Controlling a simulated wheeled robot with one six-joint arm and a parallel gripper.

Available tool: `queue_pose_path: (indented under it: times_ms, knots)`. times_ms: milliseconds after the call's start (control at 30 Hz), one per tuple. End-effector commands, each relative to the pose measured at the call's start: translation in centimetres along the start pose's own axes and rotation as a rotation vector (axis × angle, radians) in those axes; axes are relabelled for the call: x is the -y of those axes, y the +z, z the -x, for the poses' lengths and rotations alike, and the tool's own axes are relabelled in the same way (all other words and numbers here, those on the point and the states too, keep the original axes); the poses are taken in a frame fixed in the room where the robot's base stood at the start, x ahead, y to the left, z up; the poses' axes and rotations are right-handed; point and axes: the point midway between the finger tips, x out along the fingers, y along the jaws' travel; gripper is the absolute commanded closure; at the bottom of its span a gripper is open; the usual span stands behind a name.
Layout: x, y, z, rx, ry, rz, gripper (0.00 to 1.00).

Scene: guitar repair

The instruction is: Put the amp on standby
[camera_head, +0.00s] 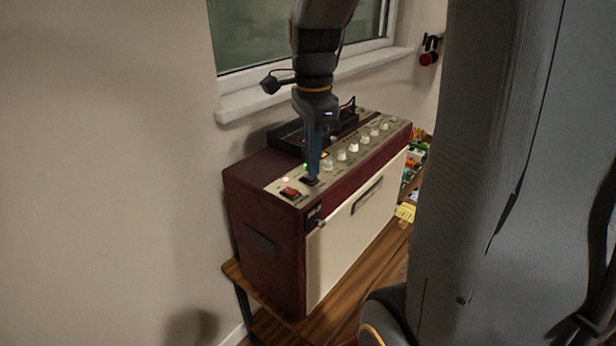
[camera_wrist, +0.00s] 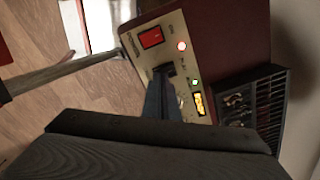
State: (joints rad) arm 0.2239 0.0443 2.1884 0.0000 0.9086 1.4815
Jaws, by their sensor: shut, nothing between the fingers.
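The amp (camera_head: 268,243) is a dark red and cream box on a wooden table. Its top panel (camera_head: 280,187) carries a red rocker switch (camera_head: 290,193), a black switch (camera_head: 310,181), a red light, a green light and a row of white knobs. In the wrist view the red switch (camera_wrist: 151,37) and the black switch (camera_wrist: 164,69) show on the cream panel, with the red light (camera_wrist: 182,46) lit and the green light (camera_wrist: 195,82) lit. My gripper (camera_head: 313,174) is shut and empty, pointing down with its tips at the black switch. The fingertips (camera_wrist: 164,80) partly cover that switch, and I cannot tell whether they touch it.
A black slotted tray or grille (camera_head: 288,134) sits at the back of the amp top, close behind my gripper. The window sill (camera_head: 240,102) and wall stand behind. Small coloured items and a yellow note (camera_head: 405,212) lie on the wooden table (camera_head: 345,308) at the right.

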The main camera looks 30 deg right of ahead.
Motion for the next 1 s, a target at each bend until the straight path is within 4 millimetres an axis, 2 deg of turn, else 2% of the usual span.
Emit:
queue_pose_path:
  times_ms: [1000]
  knots:
    - [0.0, 0.0, -1.4, 0.0, 0.001, 0.0, 1.0]
